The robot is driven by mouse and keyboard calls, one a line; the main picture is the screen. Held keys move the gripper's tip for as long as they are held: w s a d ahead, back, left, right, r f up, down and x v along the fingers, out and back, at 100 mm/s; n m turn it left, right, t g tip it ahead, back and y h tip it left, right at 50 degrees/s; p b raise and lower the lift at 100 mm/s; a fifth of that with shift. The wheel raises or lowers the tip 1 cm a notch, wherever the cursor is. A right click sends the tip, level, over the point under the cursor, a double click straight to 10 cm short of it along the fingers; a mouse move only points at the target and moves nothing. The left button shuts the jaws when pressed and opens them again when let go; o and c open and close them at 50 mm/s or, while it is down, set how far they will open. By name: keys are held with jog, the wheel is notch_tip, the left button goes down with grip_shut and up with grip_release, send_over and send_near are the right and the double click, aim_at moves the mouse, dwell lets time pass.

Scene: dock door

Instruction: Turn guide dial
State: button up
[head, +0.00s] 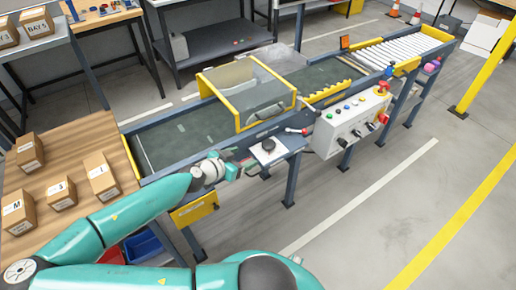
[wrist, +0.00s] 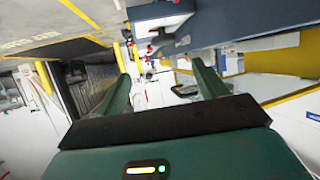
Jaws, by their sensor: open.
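The guide dial looks to be the black knob (head: 268,145) on a small white plate at the near side of the conveyor, in the head view. A dark rounded piece on a pale surface (wrist: 186,90), perhaps the same dial, shows between my fingers in the wrist view. My gripper (head: 243,165) is just left of the dial's plate in the head view, apart from the knob as far as I can tell. In the wrist view my gripper (wrist: 161,72) shows two green fingers spread apart with nothing held between them.
A grey control box (head: 350,125) with buttons and levers hangs right of the dial. A lever with a red end (head: 302,131) sits close to the dial. The yellow-framed clear guard (head: 250,88) stands over the belt behind. Several boxes stand on the wooden table (head: 85,155) at left.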

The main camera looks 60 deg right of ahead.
aim_at(266, 146)
jog(key=x, duration=1.3)
jog(key=shift+w+d, duration=0.25)
jog(key=shift+d, duration=0.1)
jog(key=c, duration=1)
